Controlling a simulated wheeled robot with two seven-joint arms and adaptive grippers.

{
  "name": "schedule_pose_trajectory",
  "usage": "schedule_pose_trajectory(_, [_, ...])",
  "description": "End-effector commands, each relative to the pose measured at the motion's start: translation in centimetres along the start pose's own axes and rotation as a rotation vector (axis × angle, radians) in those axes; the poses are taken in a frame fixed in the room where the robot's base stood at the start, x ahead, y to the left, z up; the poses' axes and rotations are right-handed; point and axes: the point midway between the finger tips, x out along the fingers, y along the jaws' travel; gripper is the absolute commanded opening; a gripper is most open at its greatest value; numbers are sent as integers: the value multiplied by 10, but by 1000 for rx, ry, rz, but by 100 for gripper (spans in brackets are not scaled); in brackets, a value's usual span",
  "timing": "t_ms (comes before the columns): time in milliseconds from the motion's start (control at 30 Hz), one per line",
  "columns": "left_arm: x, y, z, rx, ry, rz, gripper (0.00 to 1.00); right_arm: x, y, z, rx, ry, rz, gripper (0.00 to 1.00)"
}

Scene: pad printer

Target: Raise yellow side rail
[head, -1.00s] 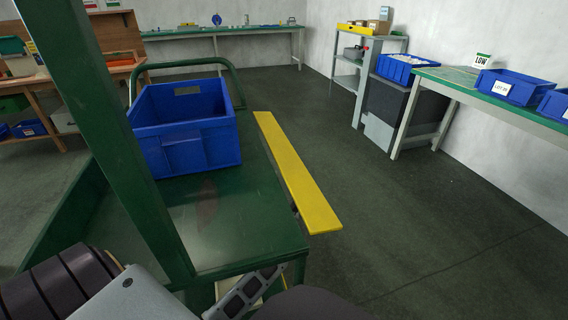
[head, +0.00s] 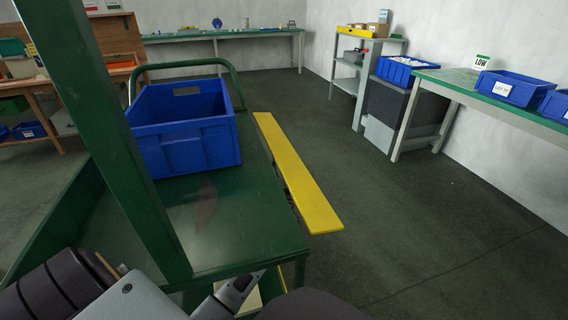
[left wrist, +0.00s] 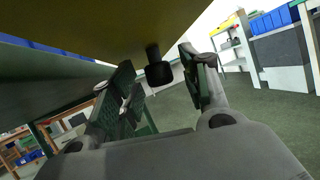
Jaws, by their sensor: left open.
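The yellow side rail (head: 298,177) is a long flat bar along the right side of the green cart (head: 240,225). It lies level, about at the height of the cart deck. In the left wrist view its underside (left wrist: 130,25) fills the top, and a short black peg with a thicker end (left wrist: 158,74) hangs below it. My left gripper (left wrist: 155,66) is open beneath the rail, with one finger on each side of the peg in that view. In the head view, only part of this gripper (head: 240,290) shows at the cart's near corner. My right gripper is not visible.
A blue bin (head: 190,140) stands on the cart deck beside the rail. A green post (head: 120,150) rises at the near left. A green-topped bench (head: 455,82) with blue bins stands at the right. The floor right of the rail is clear.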

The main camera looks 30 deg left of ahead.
Motion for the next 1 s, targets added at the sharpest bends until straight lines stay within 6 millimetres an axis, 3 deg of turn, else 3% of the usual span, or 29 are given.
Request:
schedule_pose_trajectory(200, [0, 0, 0, 0, 0, 0, 43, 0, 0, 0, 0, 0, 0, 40])
schedule_pose_trajectory(533, [0, 0, 0, 0, 0, 0, 1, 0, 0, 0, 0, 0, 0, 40])
schedule_pose_trajectory(1000, [1, 0, 0, -18, -5, 8, 0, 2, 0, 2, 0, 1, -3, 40])
